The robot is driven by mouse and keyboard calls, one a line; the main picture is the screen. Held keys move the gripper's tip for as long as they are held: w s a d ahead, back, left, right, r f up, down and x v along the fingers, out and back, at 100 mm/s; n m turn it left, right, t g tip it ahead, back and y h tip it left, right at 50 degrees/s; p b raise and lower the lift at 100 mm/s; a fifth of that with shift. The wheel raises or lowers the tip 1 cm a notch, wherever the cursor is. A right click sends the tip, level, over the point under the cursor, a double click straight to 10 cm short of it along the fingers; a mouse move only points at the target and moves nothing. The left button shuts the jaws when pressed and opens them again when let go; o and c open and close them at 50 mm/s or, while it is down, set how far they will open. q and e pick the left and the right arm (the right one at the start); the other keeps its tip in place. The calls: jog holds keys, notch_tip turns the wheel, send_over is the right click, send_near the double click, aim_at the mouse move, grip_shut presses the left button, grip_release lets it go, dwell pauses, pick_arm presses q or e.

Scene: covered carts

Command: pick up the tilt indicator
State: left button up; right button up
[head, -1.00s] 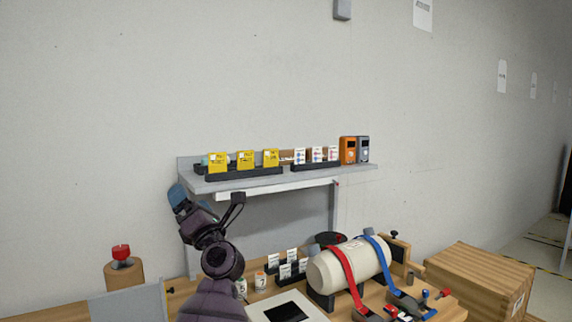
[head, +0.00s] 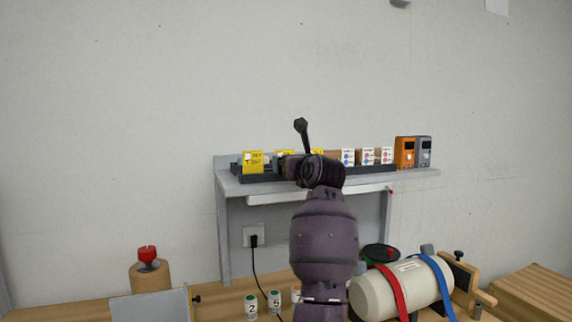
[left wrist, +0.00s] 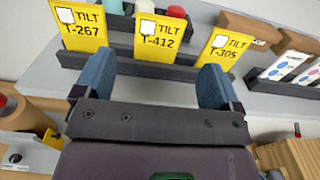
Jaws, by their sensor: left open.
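Three yellow tilt indicator cards stand in a dark rack on the shelf. In the left wrist view they read T-267 (left wrist: 80,28), T-412 (left wrist: 162,42) and T-305 (left wrist: 222,52), from left to right. My left gripper (left wrist: 155,84) is open and empty just in front of them. Its blue fingers lie on either side of the T-412 card, which is not between the tips. In the head view the left card (head: 253,162) is clear, while my arm partly hides the other two. My right gripper is not in view.
The grey shelf (head: 415,174) also carries white cards (head: 367,157) in a rack and an orange device (head: 405,153) beside a grey one. Below on the bench are a white cylinder (head: 376,297) with red and blue straps and numbered cups (head: 250,306).

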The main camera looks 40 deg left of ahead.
pick_arm(q)
jog(key=x, duration=0.5)
jog(key=shift+s+a+r+p, duration=0.1)
jog(key=shift+r+p, duration=0.2)
jog(key=shift+r, duration=0.05)
jog(key=shift+w+a, duration=0.3)
jog(key=shift+a, duration=0.15)
jog(key=shift+c, duration=0.3)
jog(key=c, duration=0.9)
jog(key=shift+c, duration=0.2)
